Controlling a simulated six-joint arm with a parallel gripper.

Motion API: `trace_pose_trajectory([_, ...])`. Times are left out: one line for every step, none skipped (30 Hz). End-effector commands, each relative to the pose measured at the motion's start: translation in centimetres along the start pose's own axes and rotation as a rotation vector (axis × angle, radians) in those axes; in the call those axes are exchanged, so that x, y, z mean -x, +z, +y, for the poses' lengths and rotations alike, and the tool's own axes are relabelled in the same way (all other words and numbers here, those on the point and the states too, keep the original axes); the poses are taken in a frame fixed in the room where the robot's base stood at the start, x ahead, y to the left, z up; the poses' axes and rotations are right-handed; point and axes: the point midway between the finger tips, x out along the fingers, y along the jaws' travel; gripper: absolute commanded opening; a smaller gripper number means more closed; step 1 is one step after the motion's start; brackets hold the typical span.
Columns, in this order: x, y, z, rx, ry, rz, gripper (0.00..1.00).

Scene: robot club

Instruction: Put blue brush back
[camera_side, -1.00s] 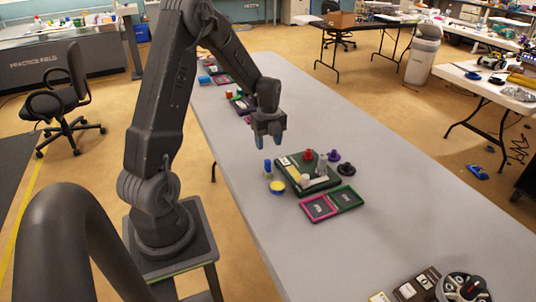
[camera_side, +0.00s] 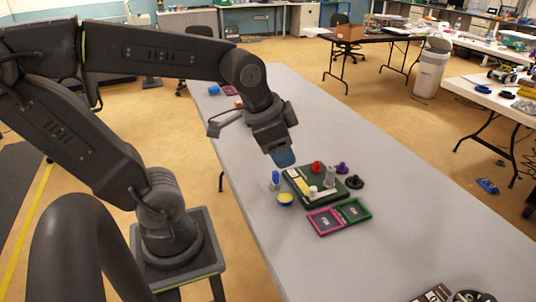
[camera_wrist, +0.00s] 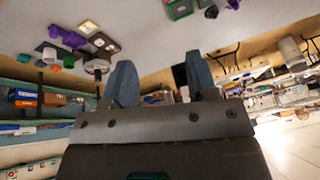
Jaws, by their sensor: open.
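A small blue upright item (camera_side: 275,178), which may be the blue brush, stands at the left edge of the dark green board (camera_side: 318,198). Its details are too small to be sure. My gripper (camera_side: 283,158) is above and just behind the board in the side view, with its blue fingertips tilted and apart from the table. In the wrist view my gripper (camera_wrist: 161,82) shows two separated blue fingers with nothing between them. No blue brush can be made out in the wrist view.
The board holds a red knob (camera_side: 317,167) and pale pieces. Pink (camera_side: 325,221) and green (camera_side: 355,210) frames lie in front.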

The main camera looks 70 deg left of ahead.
Motion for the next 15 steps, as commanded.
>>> trace_pose_trajectory([0.8, 0.7, 1.1, 0.063, 0.006, 0.032, 0.53])
trace_pose_trajectory([1.1, 1.1, 1.6, 0.103, 0.011, 0.043, 0.53])
trace_pose_trajectory([1.4, 1.5, 2.1, 0.148, 0.017, 0.057, 0.53])
trace_pose_trajectory([1.6, 1.8, 2.4, 0.176, 0.021, 0.065, 0.53])
trace_pose_trajectory([1.7, 2.0, 2.7, 0.2, 0.025, 0.072, 0.53])
trace_pose_trajectory([1.9, 2.2, 2.9, 0.226, 0.029, 0.078, 0.53])
trace_pose_trajectory([1.9, 2.3, 3.0, 0.239, 0.031, 0.082, 0.53])
trace_pose_trajectory([2.0, 2.4, 3.1, 0.25, 0.033, 0.084, 0.53])
trace_pose_trajectory([2.0, 2.5, 3.2, 0.258, 0.034, 0.085, 0.53])
trace_pose_trajectory([2.0, 2.5, 3.2, 0.262, 0.035, 0.085, 0.53])
trace_pose_trajectory([2.0, 2.5, 3.2, 0.264, 0.035, 0.085, 0.53])
trace_pose_trajectory([2.0, 2.5, 3.2, 0.265, 0.035, 0.085, 0.53])
trace_pose_trajectory([2.0, 2.5, 3.2, 0.264, 0.035, 0.085, 0.53])
trace_pose_trajectory([2.0, 2.5, 3.2, 0.264, 0.034, 0.085, 0.53])
trace_pose_trajectory([2.0, 2.5, 3.2, 0.264, 0.034, 0.085, 0.53])
